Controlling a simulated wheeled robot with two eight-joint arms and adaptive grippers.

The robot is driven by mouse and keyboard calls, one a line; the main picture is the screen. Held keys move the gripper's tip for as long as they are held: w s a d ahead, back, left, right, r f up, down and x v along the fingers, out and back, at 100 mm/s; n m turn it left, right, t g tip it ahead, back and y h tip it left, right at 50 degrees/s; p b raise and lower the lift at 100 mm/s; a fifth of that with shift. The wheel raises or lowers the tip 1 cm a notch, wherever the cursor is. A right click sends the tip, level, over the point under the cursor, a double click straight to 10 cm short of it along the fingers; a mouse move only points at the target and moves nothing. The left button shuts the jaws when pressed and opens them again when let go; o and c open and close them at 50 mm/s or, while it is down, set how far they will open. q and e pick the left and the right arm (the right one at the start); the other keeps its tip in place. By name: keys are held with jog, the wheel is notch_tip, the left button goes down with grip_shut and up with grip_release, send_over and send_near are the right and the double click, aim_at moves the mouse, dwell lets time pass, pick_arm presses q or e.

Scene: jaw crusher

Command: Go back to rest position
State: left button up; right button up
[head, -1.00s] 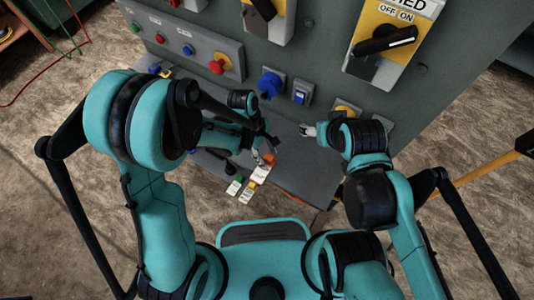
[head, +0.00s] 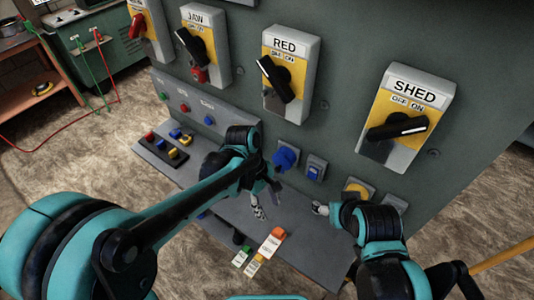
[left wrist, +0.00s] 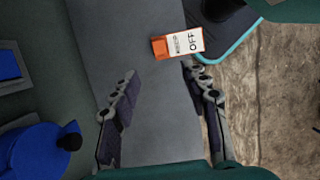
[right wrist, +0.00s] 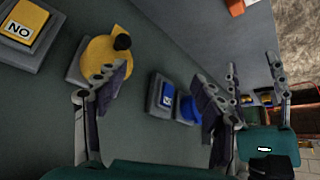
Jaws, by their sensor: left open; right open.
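My left gripper (head: 266,200) is open and empty above the grey shelf (head: 300,245) at the foot of the panel. In the left wrist view its fingers (left wrist: 165,112) are spread over bare shelf, with an orange-and-white OFF tag (left wrist: 178,43) just beyond them. My right gripper (head: 320,208) is mostly hidden behind its own wrist in the head view. In the right wrist view its fingers (right wrist: 160,98) are spread and empty, in front of a yellow round switch (right wrist: 105,58) and a blue switch (right wrist: 162,97). My left gripper shows at the right of that view.
The grey panel carries large switches labelled JAW (head: 203,45), RED (head: 287,75) and SHED (head: 408,118). A blue knob (head: 286,157) sits below them. Several tags (head: 262,255) lie at the shelf's front edge.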

pick_arm(q)
jog(key=s+a+r+m+t+y, duration=0.1)
jog(key=a+r+m+t, duration=0.3)
jog(key=a, duration=0.5)
jog(key=s+a+r+m+t+y, duration=0.1)
jog(key=s+a+r+m+t, duration=0.2)
jog(key=a, duration=0.6)
jog(key=r+m+t, duration=0.1)
jog(key=m+t, duration=0.1)
jog(key=m, duration=0.1)
jog(key=shift+s+a+m+y, duration=0.3)
jog(key=shift+a+m+y, duration=0.05)
jog(key=shift+m+y, duration=0.05)
